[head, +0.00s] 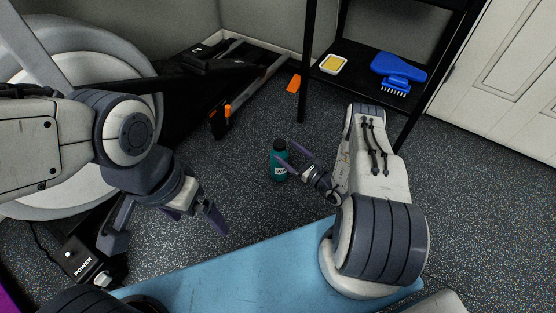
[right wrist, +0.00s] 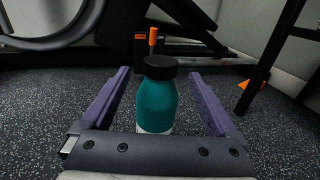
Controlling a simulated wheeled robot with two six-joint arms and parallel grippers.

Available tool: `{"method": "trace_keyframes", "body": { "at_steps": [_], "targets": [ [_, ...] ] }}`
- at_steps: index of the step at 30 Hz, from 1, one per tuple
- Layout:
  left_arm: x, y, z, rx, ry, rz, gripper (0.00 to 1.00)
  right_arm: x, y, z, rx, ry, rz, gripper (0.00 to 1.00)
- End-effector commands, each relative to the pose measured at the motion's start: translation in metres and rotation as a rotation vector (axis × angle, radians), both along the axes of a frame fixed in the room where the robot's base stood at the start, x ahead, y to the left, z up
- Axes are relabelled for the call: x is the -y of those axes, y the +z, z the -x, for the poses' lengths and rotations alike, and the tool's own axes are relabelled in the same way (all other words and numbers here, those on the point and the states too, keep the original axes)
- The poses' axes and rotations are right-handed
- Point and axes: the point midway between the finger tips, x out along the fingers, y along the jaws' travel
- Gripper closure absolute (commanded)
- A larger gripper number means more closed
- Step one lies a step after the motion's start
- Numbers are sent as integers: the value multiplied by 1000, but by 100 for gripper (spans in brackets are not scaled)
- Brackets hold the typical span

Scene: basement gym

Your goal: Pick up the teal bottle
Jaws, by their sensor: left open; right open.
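The teal bottle (head: 279,164) with a black cap and a white label stands upright on the speckled floor, in the middle of the head view. It also shows in the right wrist view (right wrist: 156,103), between the two purple fingers, with its lower part hidden by the gripper's body. My left gripper (head: 196,218) is open and empty above the floor, to the left of the bottle.
A black shelf (head: 360,85) behind the bottle holds a blue brush (head: 398,68) and a yellow-and-white item (head: 333,64). Exercise equipment (head: 230,85) stands at the back left. A blue mat (head: 235,278) lies in front. The floor around the bottle is clear.

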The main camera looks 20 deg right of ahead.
Motion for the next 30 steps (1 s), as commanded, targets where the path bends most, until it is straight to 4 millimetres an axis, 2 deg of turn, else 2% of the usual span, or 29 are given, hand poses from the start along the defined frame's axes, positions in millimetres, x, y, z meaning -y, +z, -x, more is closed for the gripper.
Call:
{"method": "trace_keyframes", "body": {
  "at_steps": [3,8,15,18,27,28,30],
  "targets": [
    [0,-10,0,0,0,0,0,-9,-3,-17,2,5,1,6],
    [0,-15,0,0,0,0,0,-13,-2,-26,0,3,0,6],
    [0,-41,0,0,0,0,0,-24,-8,-56,2,4,1,6],
    [0,-45,0,0,0,0,0,-28,-6,-66,1,2,1,6],
    [0,-45,0,0,0,0,0,-29,-3,-71,0,-2,-1,6],
    [0,-45,0,0,0,0,0,-29,-3,-71,0,-2,-1,13],
    [0,-45,0,0,0,0,0,-29,-3,-71,0,-2,-1,40]
  ]
}}
